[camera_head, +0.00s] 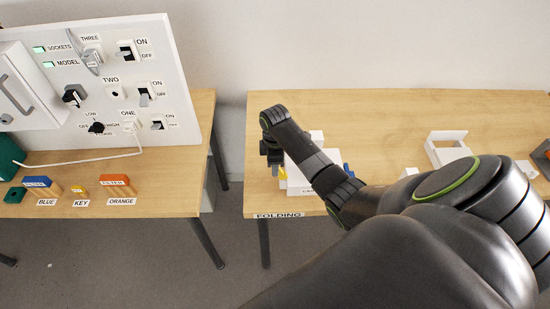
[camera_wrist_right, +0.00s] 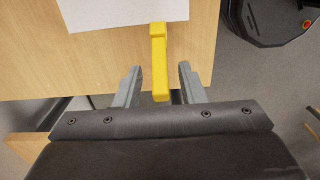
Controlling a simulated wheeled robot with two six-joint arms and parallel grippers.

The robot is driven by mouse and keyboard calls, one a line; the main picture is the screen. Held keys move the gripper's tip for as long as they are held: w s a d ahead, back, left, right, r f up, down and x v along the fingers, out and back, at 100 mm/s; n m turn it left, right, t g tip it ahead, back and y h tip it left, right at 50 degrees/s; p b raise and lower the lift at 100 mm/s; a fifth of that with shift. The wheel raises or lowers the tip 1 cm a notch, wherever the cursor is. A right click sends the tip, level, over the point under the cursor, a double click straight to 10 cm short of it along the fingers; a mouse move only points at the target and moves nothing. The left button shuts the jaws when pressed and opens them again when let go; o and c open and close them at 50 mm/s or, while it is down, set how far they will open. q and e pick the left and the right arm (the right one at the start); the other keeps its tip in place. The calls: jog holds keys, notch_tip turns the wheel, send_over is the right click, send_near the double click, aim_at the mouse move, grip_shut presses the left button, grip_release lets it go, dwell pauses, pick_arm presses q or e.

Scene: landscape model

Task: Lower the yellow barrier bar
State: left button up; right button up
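The yellow barrier bar (camera_wrist_right: 158,62) shows in the right wrist view, running from the edge of a white board down between my fingers. A small yellow piece (camera_head: 282,173) shows beside my right gripper in the head view; most of it is hidden by my arm. My right gripper (camera_wrist_right: 158,78) is open, with one finger on each side of the bar and a visible gap on both sides. In the head view my right gripper (camera_head: 273,158) is at the left end of the right table, seen from above. My left gripper is in neither view.
The white board (camera_wrist_right: 120,12) lies on the right table (camera_head: 390,110), partly behind my arm. A white open frame (camera_head: 447,150) stands farther right. On the left table, a switch panel (camera_head: 110,85) stands behind blue and orange blocks (camera_head: 118,187). A floor gap separates the tables.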

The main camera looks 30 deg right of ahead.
jog(key=shift+f, duration=0.7)
jog(key=shift+c, duration=0.3)
grip_shut()
